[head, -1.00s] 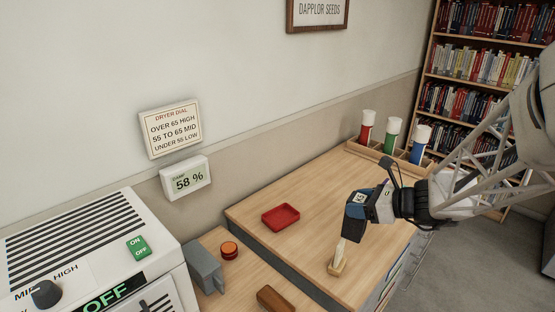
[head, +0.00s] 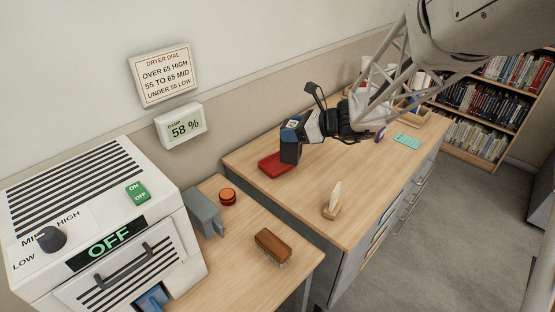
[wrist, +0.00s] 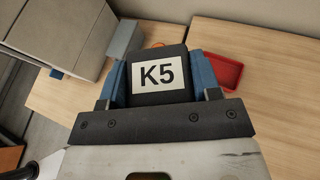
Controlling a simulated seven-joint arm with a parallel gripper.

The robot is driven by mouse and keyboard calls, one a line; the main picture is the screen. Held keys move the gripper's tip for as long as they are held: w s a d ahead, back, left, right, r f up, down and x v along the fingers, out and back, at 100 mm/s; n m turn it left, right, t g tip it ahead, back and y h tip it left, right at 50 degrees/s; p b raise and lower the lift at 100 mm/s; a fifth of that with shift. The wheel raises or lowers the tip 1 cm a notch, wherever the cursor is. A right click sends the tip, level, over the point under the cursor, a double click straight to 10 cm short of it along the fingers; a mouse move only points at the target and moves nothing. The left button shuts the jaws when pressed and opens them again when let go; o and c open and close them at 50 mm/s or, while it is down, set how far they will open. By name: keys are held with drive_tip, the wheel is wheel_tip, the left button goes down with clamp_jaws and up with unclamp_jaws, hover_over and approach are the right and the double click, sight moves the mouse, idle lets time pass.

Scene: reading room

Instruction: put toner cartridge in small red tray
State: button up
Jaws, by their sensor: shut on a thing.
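A black toner cartridge (head: 291,153) with a white K5 label hangs below my gripper (head: 291,136). In the wrist view the cartridge (wrist: 158,88) is clasped between the two blue fingers of my gripper (wrist: 159,80). The small red tray (head: 270,166) lies on the wooden cabinet top. In the head view the cartridge covers the tray's right part. In the wrist view the tray (wrist: 237,75) shows just right of the right finger, its left end partly hidden. The tray's visible floor is empty. I cannot tell the cartridge's height above the tray.
A wooden holder with a pale upright piece (head: 332,207) stands nearer the front edge. A brown brush (head: 272,246), an orange-red round thing (head: 228,196) and a grey box (head: 204,212) lie on the lower table. A white dryer (head: 95,220) stands left.

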sight(289, 159)
drive_tip(key=f, duration=1.1)
drive_tip(key=shift+w+a, duration=0.1)
drive_tip(key=shift+a, duration=0.15)
drive_tip(key=w+a+f, duration=0.1)
drive_tip(key=w+a, duration=0.2)
drive_tip(key=w, duration=1.2)
drive_tip(key=shift+w+f, duration=0.25)
drive_tip(key=shift+w, duration=0.1)
drive_tip(key=shift+f, duration=1.75)
drive_tip(key=shift+f, duration=0.2)
drive_tip(key=o, duration=1.1)
